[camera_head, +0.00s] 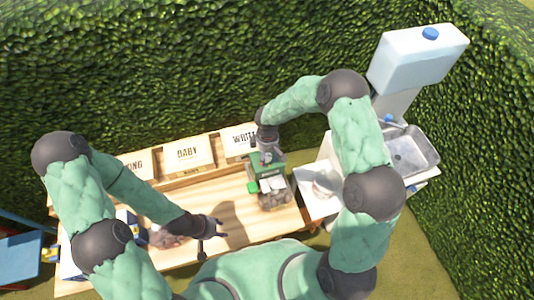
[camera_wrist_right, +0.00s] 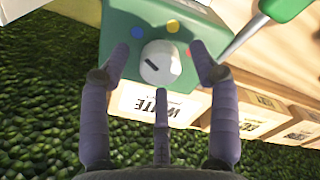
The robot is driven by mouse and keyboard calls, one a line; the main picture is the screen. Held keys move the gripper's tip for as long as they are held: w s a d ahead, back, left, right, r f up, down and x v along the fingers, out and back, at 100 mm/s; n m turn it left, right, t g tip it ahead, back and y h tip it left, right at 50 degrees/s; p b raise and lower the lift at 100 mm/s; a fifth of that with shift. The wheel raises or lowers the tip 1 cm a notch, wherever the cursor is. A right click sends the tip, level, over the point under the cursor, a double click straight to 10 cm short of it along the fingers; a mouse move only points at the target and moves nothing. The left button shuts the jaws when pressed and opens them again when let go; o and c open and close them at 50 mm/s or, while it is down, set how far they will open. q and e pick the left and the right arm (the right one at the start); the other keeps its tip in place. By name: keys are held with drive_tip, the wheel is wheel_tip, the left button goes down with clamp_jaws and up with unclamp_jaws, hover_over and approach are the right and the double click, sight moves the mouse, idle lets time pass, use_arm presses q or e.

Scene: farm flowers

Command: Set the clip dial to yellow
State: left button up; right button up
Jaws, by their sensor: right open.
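The clip dial is a white round knob (camera_wrist_right: 160,64) with a dark pointer mark, on a green box (camera_wrist_right: 120,20). Around it sit a blue dot (camera_wrist_right: 138,32), a yellow dot (camera_wrist_right: 172,26) and a red dot (camera_wrist_right: 188,55). The mark slants between upper left and lower right; I cannot tell which dot it indicates. My right gripper (camera_wrist_right: 160,60) is open, its fingers on either side of the knob and a third finger below; contact is unclear. In the head view the green box (camera_head: 264,166) stands on the table under my right gripper (camera_head: 266,142). My left gripper (camera_head: 212,230) is spread open and empty over the table.
Labelled boxes, including a DABY box (camera_head: 188,154) and a WHITE box (camera_head: 240,141), line the table's (camera_head: 225,195) back. A sink (camera_head: 412,155) and a water container (camera_head: 420,55) stand at right. A hedge (camera_head: 180,60) closes off the back.

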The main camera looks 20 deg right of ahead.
drive_tip(key=shift+f, duration=0.15)
drive_tip(key=c, duration=1.2)
drive_tip(key=shift+o, duration=0.2)
use_arm(q)
drive_tip(key=shift+f, duration=0.1)
